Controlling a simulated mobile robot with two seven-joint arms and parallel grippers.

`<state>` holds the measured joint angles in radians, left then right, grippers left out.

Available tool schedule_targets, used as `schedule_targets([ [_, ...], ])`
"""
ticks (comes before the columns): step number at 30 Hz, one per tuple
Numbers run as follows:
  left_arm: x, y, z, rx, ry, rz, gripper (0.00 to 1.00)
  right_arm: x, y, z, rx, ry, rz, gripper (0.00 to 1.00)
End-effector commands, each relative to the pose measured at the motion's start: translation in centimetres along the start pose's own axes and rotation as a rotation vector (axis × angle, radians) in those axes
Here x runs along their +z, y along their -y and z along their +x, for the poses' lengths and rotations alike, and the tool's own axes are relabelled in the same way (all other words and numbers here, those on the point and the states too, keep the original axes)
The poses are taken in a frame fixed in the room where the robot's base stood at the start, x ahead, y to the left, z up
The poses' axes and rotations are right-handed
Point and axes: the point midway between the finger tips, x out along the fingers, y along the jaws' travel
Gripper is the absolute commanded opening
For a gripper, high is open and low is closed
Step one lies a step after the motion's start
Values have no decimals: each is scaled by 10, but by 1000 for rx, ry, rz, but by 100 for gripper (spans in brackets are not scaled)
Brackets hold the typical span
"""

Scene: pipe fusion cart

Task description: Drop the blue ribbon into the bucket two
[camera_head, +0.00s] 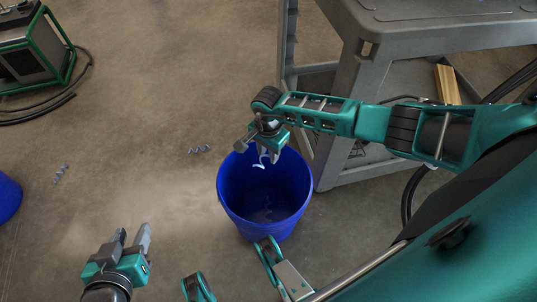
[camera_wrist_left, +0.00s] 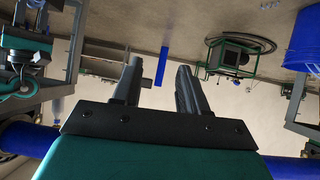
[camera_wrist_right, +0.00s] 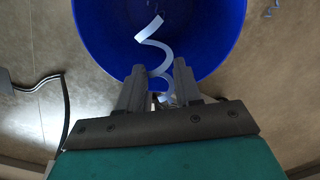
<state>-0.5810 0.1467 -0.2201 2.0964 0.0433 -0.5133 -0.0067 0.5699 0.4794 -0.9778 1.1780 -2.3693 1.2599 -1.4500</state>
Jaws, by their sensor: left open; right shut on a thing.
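A pale bluish curled ribbon (camera_head: 259,163) hangs from my right gripper (camera_head: 259,151), over the mouth of a blue bucket (camera_head: 232,205) on the floor. In the right wrist view the ribbon (camera_wrist_right: 152,42) runs up from between the closed fingers, with the bucket (camera_wrist_right: 95,25) behind it. Another curled strip (camera_head: 268,212) shows faintly inside this bucket. A second blue bucket (camera_head: 8,198) is cut off at the left edge. No label shows which is bucket two. My left gripper (camera_head: 133,232) is open and empty above the floor, left of the middle bucket.
Grey curled strips lie on the floor, one (camera_head: 199,149) left of the middle bucket and one (camera_head: 61,174) near the left bucket. A grey cart (camera_head: 350,110) stands right behind the middle bucket. A green-framed machine (camera_head: 35,50) with a black hose is at top left.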

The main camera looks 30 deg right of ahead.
Motion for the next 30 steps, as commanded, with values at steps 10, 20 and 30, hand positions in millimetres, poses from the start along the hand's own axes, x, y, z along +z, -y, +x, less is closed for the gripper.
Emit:
schedule_targets([
  [10, 18, -4, 11, 14, 14, -1, 43, 1, -1, 32, 2, 1, 3, 7],
  [20, 21, -13, 18, 38, 11, -7, 43, 0, 0, 61, 1, 1, 2, 7],
  [30, 13, -12, 19, 36, -3, -6, 43, 0, 0, 60, 1, 0, 1, 42],
])
